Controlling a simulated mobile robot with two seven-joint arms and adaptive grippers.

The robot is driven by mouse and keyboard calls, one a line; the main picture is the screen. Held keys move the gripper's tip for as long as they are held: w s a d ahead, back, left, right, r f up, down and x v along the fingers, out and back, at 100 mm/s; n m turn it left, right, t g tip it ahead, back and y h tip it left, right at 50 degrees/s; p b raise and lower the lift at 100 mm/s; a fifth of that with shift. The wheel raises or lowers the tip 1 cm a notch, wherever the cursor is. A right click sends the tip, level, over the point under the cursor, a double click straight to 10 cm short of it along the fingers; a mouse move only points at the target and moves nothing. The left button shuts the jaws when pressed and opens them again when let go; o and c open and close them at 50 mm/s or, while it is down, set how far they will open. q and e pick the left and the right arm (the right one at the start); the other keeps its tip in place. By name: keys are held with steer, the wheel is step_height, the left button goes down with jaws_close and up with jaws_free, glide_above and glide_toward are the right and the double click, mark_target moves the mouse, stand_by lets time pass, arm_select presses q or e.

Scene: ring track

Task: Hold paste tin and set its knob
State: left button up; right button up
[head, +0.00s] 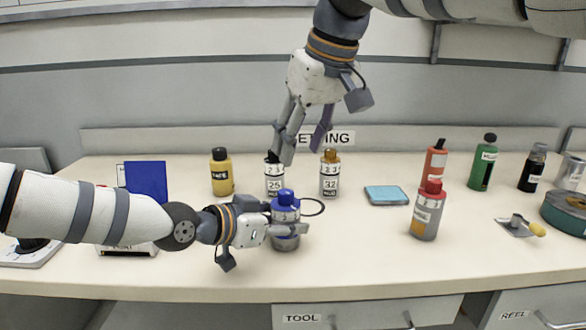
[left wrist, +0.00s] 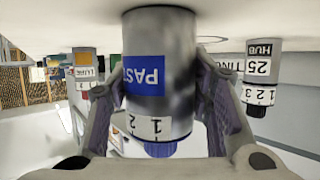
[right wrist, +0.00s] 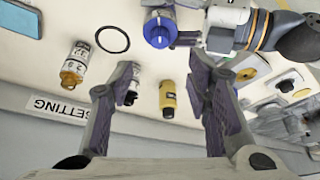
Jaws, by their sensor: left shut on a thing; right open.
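The paste tin (head: 286,241) is a metal cylinder with a blue knob (head: 286,196), a white numbered band and a blue label. It stands upright on the bench. My left gripper (head: 290,229) is shut on its body from the left; the left wrist view shows a finger on each side of the tin (left wrist: 160,45), with the digits 1 and 2 on its band. My right gripper (head: 303,146) is open and empty, pointing down above and behind the tin. In the right wrist view the blue knob (right wrist: 159,30) lies beyond the fingers.
A black-capped tin marked 25 (head: 275,184) and an orange-capped tin marked 32 (head: 330,181) stand behind, near the SETTING sign (head: 335,138). A thin black ring (head: 323,207) lies beside the paste tin. A yellow bottle (head: 222,176) is behind left; a red-capped can (head: 427,215) stands right.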

steer(key=shift+v, duration=0.75)
stand_by(0.8)
arm_select(q)
steer(key=o, duration=1.3)
steer(key=shift+o, duration=0.2)
